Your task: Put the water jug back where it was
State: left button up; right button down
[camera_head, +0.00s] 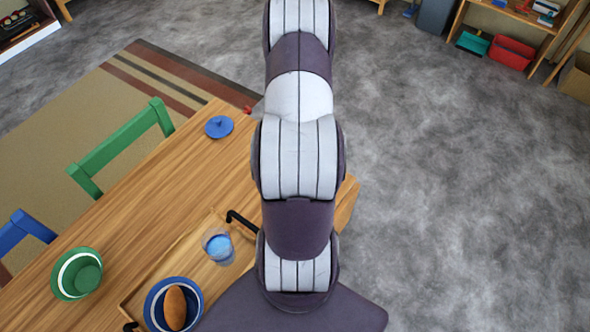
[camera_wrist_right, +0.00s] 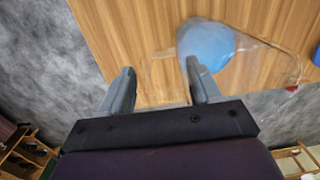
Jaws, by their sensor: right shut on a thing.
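The water jug (camera_wrist_right: 212,47) is clear, with blue water in it, and shows in the right wrist view over the wooden table top. My right gripper (camera_wrist_right: 158,88) has its two grey fingers apart with the jug's clear handle side between them; the handle itself is hard to make out. In the head view my arm hides this gripper and nearly all of the jug. I cannot tell whether the jug touches the table. My left gripper is not in view.
The wooden table (camera_head: 180,175) carries a tray (camera_head: 172,262) with a glass of blue water (camera_head: 219,247) and a blue bowl (camera_head: 155,312) holding a brown loaf (camera_head: 175,308). A green bowl (camera_head: 70,287) and blue lid-like disc (camera_head: 219,127) stand outside the tray. Chairs line the left side.

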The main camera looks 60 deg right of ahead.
jog(key=shift+f, duration=0.15)
jog(key=shift+c, duration=1.1)
grip_release()
notch_tip(320, 180, up, 12)
jog(key=shift+s+d+r, duration=0.1)
jog(key=shift+s+r, duration=0.05)
jog(key=shift+r, duration=0.05)
jog(key=w+a+r+n, duration=0.2)
jog(key=w+a+n, duration=0.1)
jog(key=a+n, duration=0.6)
jog(key=w+a+r+n+t, duration=0.1)
jog(key=w+a+n, duration=0.3)
jog(key=a+n, duration=0.5)
jog(key=a, duration=0.7)
jog(key=shift+a+r+n, duration=0.3)
jog(key=shift+a+r, duration=0.05)
jog(key=shift+a, duration=0.05)
jog(key=shift+a, duration=0.1)
